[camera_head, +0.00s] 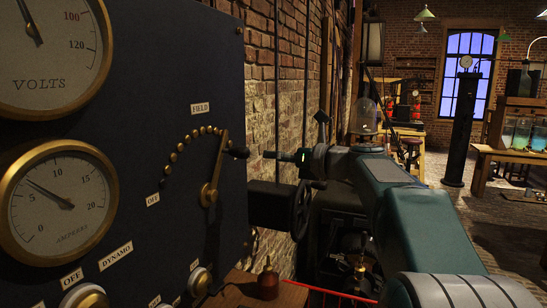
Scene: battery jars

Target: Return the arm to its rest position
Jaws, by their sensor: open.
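My arm (425,225), with teal covers, reaches in from the lower right and bends at the centre. My gripper (270,154) points left toward the dark panel (130,150). It is open and seen nearly edge-on, so the gap between its fingers is hard to make out. Nothing shows in the gripper.
A volt gauge (50,55) and an ammeter (60,200) are on the panel. A black handwheel (300,208) lies under the gripper.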

